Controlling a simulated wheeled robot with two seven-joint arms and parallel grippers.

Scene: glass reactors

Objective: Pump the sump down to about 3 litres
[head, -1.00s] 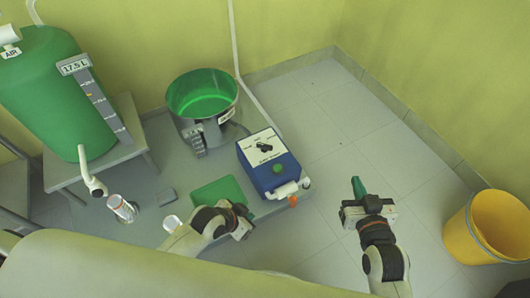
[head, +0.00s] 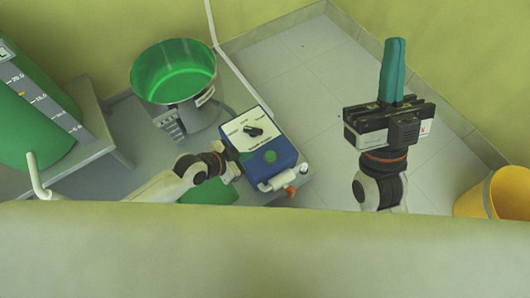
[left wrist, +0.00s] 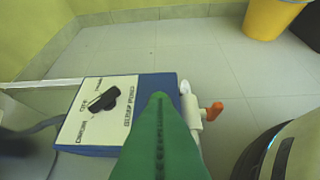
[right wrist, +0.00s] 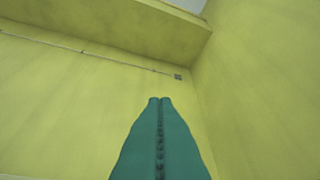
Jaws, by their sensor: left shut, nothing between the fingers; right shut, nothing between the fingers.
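The sump, a round grey vessel (head: 185,112) with bright green liquid inside, stands behind the pump box. The blue pump box (head: 283,152) has a white panel with a black knob (head: 254,131), also in the left wrist view (left wrist: 104,99). The knob's bar lies roughly in line with the middle label, OFF. My left gripper (head: 232,162) is shut and empty at the box's left edge; its green fingers (left wrist: 160,100) cover part of the box in the left wrist view. My right gripper (head: 395,45) is shut, empty, fingers pointing up.
A green drum (head: 28,128) with a level scale sits on a grey stand (head: 105,140) at the left. The box has a white spout with an orange tip (head: 290,191). A yellow bucket (head: 475,203) stands at the right. The tiled floor (head: 310,75) behind is clear.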

